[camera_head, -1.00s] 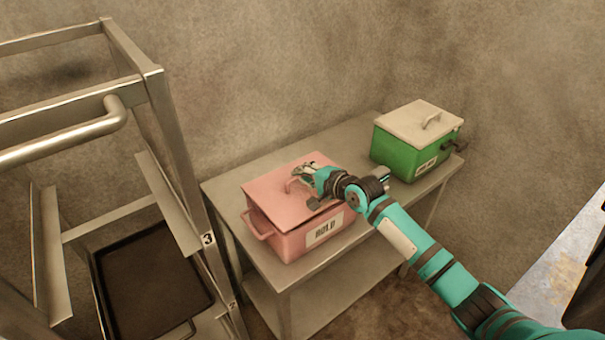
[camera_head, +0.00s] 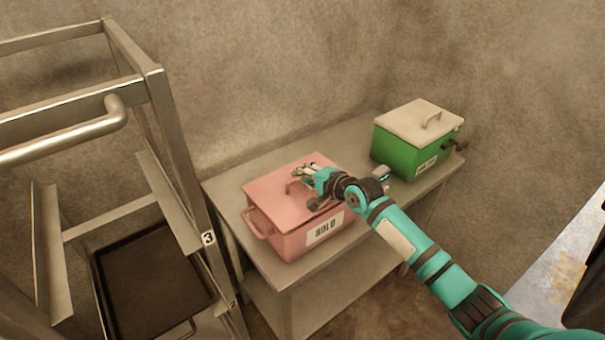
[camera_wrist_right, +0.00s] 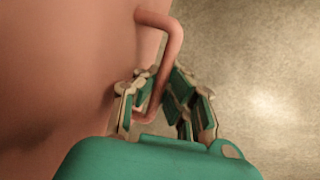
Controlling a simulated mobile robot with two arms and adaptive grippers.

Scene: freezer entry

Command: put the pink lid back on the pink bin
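The pink bin (camera_head: 292,243) stands on the metal table, with a label on its front and a side handle at left. The pink lid (camera_head: 277,200) lies over the top of the bin and looks about level with its rim; I see no clear gap. My right gripper (camera_head: 309,186) is at the lid's handle (camera_head: 292,186). In the right wrist view the fingers (camera_wrist_right: 164,88) stand apart, one on each side of the handle (camera_wrist_right: 172,45), with space between them. The far rim of the bin is hidden. My left gripper is not in view.
A green bin (camera_head: 397,153) with a pale lid stands on the table (camera_head: 240,175) right of the pink bin. A metal rack (camera_head: 165,130) with a dark tray (camera_head: 150,285) stands close at left. Walls close off the back.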

